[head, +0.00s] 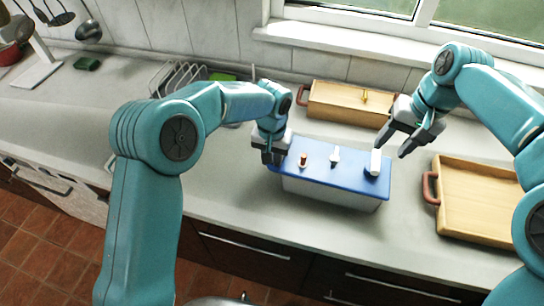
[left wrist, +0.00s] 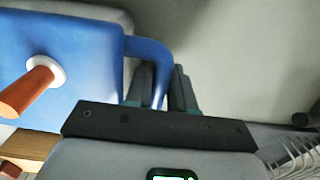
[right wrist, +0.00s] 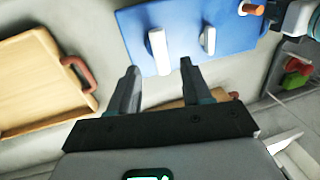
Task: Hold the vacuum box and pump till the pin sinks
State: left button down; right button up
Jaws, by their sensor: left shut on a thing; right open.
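The vacuum box has a blue lid (head: 325,167) over a pale body (head: 330,192) and stands on the counter. An orange-brown pin (head: 303,159) sticks up from a white collar on the lid; it also shows in the left wrist view (left wrist: 28,92). A small white upright part (head: 335,154) is mid-lid. A larger white pump handle (head: 375,162) is at the right end. My left gripper (left wrist: 162,78) is shut on the blue side handle (left wrist: 150,48) at the box's left end. My right gripper (head: 393,146) is open and empty, just short of the pump handle (right wrist: 158,52).
A wooden tray (head: 478,205) with a reddish handle lies right of the box. A wooden box (head: 345,103) with a small yellow item stands behind it. A dish rack (head: 180,78) is at the back left. The counter's front edge is close before the vacuum box.

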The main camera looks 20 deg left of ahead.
aim_at(378, 161)
jog(key=shift+a+f, duration=0.2)
jog(key=shift+f, duration=0.8)
jog(key=shift+a+f, duration=0.2)
jog(key=shift+f, duration=0.75)
jog(key=shift+a+f, duration=0.2)
jog(key=shift+f, duration=0.8)
